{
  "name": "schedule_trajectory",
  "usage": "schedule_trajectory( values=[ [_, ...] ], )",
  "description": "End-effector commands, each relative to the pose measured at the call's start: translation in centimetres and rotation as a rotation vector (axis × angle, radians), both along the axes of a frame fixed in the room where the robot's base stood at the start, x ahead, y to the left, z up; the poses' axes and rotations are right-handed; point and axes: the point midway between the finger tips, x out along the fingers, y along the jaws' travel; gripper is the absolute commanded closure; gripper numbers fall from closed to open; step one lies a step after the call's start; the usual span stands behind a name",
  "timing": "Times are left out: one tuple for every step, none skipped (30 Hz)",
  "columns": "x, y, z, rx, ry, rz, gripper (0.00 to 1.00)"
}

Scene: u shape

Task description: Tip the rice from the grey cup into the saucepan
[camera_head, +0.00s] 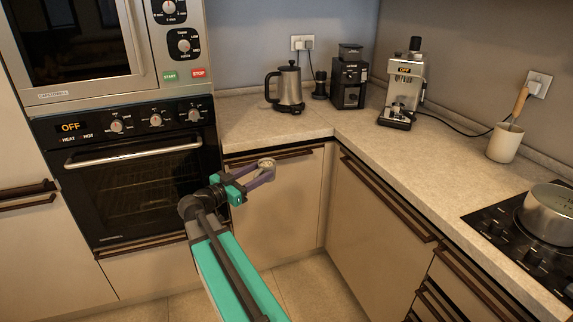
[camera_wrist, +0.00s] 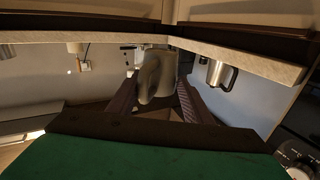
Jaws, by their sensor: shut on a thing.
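The grey cup (camera_head: 267,164) is held between the fingers of my gripper (camera_head: 258,180), in front of the counter's corner cabinet in the head view. In the wrist view the cup (camera_wrist: 156,72) fills the space between the two dark fingers (camera_wrist: 158,100). The cup looks about upright in the head view. Its contents are too small to make out. The saucepan (camera_head: 549,214) is metal and stands on the black cooktop (camera_head: 510,232) at the far right of the head view, partly cut off by the frame. My gripper is well to the left of it.
A kettle (camera_head: 288,90), a coffee grinder (camera_head: 349,80) and an espresso machine (camera_head: 404,88) stand at the back of the counter. A utensil pot (camera_head: 505,142) stands near the cooktop. The counter (camera_head: 400,160) between is clear. An oven (camera_head: 140,170) is at left.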

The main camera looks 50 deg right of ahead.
Motion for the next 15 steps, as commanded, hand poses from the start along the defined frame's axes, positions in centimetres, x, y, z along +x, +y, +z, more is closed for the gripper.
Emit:
schedule_trajectory(
  values=[
    [0.9,1.6,-0.4,-0.001,0.0,0.029,0.81],
    [1.4,2.5,-0.6,-0.001,0.0,0.045,0.81],
    [2.0,3.6,-0.9,-0.001,0.0,0.065,0.81],
    [2.5,4.5,-1.1,-0.001,0.002,0.081,0.81],
    [2.9,5.3,-1.3,-0.001,0.002,0.096,0.81],
    [3.4,6.5,-1.6,-0.001,0.002,0.117,0.81],
    [3.8,7.4,-1.8,-0.001,0.002,0.132,0.81],
    [4.2,8.3,-2.0,-0.001,0.001,0.148,0.81],
    [4.7,9.4,-2.3,-0.001,0.0,0.168,0.81],
    [5.1,10.3,-2.5,-0.001,0.0,0.184,0.81],
    [5.4,11.2,-2.8,-0.001,0.001,0.199,0.81],
    [5.9,12.4,-3.1,0.0,0.001,0.22,0.81],
    [6.2,13.3,-3.3,0.0,0.001,0.235,0.81],
    [6.5,14.2,-3.5,0.0,0.002,0.251,0.81],
    [6.8,15.4,-3.7,0.0,0.001,0.271,0.81]
  ],
)
